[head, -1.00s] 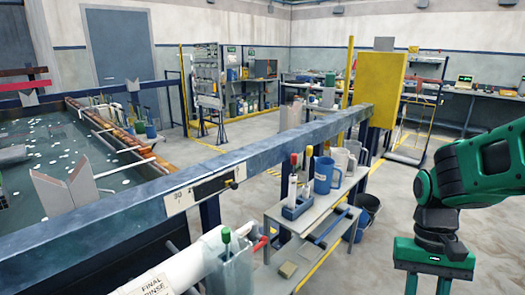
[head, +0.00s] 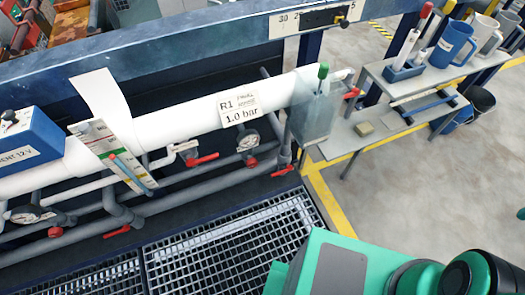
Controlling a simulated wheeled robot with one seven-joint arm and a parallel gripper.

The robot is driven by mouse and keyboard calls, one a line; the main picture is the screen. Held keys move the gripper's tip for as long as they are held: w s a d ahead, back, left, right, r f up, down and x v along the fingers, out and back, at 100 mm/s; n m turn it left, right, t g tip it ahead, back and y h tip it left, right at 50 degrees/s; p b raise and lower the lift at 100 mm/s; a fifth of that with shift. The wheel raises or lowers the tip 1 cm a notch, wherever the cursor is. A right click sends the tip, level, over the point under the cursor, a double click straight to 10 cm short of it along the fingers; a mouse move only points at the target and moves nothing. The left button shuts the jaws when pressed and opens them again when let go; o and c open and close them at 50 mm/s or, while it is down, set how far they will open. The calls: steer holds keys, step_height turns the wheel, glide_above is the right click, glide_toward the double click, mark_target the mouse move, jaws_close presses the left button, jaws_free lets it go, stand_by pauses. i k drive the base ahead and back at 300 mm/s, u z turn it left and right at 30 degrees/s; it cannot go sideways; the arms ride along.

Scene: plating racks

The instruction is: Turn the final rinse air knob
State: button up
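A white pipe (head: 190,121) runs along the tank's side. It carries a sign (head: 240,109) reading "R1" and "1.0 bar"; its smaller words are blurred. A round gauge (head: 248,140) sits below the sign, with a red handle (head: 251,162) under it. Another red handle (head: 202,160) is to the left and another (head: 283,171) to the right. No knob is clearly marked as the final rinse air knob, so I cannot tell which it is. My green arm is at the bottom right, well below the pipes; no gripper fingertips show.
A blue box (head: 28,138) and a slanted scale gauge (head: 112,155) stand at the left. A clear holder (head: 312,112) with a green-topped item is at the pipe's right end. Metal grating (head: 235,245) lies below.

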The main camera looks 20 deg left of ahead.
mark_target(252, 163)
steer(key=i, duration=0.55)
steer(key=z, duration=4.85)
steer(key=k, duration=0.55)
steer(key=u, duration=5.7)
